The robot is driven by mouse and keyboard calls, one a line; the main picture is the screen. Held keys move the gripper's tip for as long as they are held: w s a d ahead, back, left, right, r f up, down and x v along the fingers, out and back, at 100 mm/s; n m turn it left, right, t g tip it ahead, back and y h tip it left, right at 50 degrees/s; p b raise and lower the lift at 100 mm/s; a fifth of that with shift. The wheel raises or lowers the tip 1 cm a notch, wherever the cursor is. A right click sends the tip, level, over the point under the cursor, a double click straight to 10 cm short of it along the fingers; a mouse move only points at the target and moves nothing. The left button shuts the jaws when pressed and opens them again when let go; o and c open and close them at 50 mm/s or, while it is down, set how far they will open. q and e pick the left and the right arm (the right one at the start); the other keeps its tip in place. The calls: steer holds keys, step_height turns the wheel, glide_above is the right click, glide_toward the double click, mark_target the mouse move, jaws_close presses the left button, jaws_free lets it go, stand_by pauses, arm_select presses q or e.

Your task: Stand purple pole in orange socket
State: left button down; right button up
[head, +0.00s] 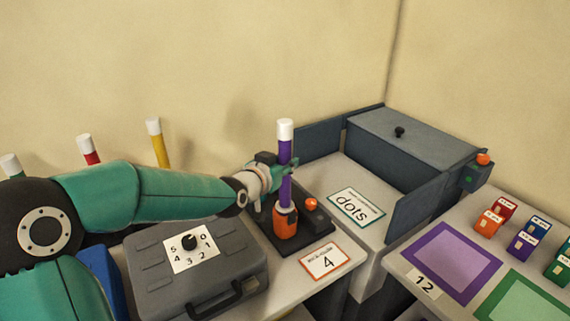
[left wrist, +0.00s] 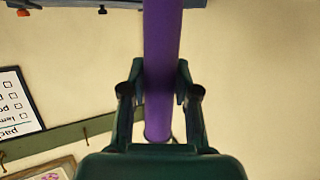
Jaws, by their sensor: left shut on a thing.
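The purple pole (head: 285,188) with a white top stands about upright. My left gripper (head: 285,165) is shut on it around its middle. The pole's lower end meets the top of the orange socket (head: 285,225), which has a pale rim and sits on a dark base plate. I cannot tell how deep the pole sits in it. In the left wrist view the purple pole (left wrist: 162,50) runs between the two fingers of my left gripper (left wrist: 161,85). My right gripper is not in view.
A grey case (head: 195,265) with a dial lies left of the socket. An orange knob (head: 311,204) is just right of it. Several capped poles stand behind my arm.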

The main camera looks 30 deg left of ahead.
arm_select(q)
steer(key=c, duration=0.8)
jaws_free()
steer(key=shift+s, duration=0.15)
steer(key=v, duration=1.1)
steer(key=shift+s+d, duration=0.1)
steer(key=shift+s, duration=0.25)
steer(key=shift+r, duration=0.15)
